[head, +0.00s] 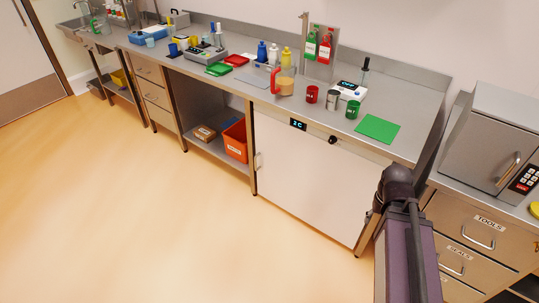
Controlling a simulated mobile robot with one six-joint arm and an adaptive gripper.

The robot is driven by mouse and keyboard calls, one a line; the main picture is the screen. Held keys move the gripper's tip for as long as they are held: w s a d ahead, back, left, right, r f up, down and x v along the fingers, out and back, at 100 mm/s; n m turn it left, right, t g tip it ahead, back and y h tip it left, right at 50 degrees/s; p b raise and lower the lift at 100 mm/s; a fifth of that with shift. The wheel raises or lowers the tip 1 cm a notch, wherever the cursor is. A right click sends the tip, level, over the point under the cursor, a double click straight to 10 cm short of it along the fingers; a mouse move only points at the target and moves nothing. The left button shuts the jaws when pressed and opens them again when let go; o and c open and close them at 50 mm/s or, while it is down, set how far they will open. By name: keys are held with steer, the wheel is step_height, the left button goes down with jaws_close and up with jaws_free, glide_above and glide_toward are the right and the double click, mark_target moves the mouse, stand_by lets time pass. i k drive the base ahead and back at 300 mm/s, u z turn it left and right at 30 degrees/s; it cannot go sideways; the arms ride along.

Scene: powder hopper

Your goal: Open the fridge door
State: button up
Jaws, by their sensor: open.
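The fridge is a white under-counter unit built into the steel bench. Its door (305,190) looks shut and flush with the front. A small upright handle (258,161) sits at the door's left edge. A dark display (298,124) reading about 2 C and a black knob (333,139) are on the strip above the door. My gripper is not in view. A dark grey and purple part of my own body stands at the lower right, in front of the fridge's right end.
The floor (150,210) before the fridge is clear. An open shelf with an orange bin (236,140) adjoins the fridge's left side. Drawers (480,235) stand to the right. A pitcher (285,84), jars and a green mat (377,128) rest on the worktop above.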

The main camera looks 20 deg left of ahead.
mark_target(331, 188)
steer(key=u, duration=0.05)
steer(key=i, duration=0.55)
steer(key=u, duration=0.65)
steer(key=i, duration=0.45)
steer(key=u, duration=0.35)
